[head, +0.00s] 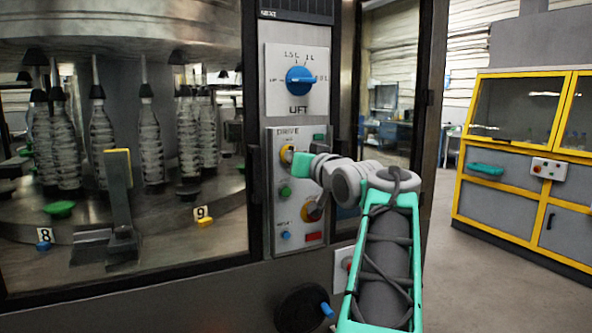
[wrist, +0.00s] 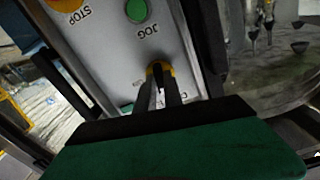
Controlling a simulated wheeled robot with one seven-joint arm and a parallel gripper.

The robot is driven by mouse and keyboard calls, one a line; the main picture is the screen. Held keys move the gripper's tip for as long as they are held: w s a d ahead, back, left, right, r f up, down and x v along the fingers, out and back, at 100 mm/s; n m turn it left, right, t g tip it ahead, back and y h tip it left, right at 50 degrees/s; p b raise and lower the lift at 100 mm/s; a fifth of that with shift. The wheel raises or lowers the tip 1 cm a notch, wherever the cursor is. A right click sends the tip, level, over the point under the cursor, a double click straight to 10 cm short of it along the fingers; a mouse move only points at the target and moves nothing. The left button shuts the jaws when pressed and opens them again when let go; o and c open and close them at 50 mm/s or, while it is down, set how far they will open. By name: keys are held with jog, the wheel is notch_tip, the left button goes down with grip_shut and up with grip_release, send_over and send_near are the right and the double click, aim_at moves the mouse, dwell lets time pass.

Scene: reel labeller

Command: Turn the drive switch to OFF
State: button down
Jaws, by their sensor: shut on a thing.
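The drive switch (head: 286,154) is a small knob with a yellow ring, under the word DRIVE on the grey control panel (head: 270,215). My gripper (head: 294,160) reaches it from the right and covers part of it in the head view. In the wrist view, where the panel lettering is upside down, the two dark fingers of my gripper (wrist: 160,88) are shut on the drive switch (wrist: 158,68), one on each side of its dark handle. The yellow ring shows around the fingertips. The switch's position marks are too small or covered to read.
A blue LIFT dial (head: 300,80) sits above. Close below the switch are a green JOG button (head: 285,191) and an orange STOP knob (head: 312,212). A glass-fronted machine with bottles (head: 150,140) is at left. Open floor (head: 480,285) lies at right.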

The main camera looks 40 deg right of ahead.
jog(key=shift+n+b, duration=0.65)
jog(key=shift+n, duration=0.45)
jog(key=c, duration=1.5)
grip_release()
jog(key=shift+o, duration=0.2)
jog(key=v, duration=0.7)
jog(key=shift+s+b, duration=0.35)
jog(key=shift+s, duration=0.05)
jog(key=shift+w+a, duration=0.1)
jog(key=shift+a, duration=0.15)
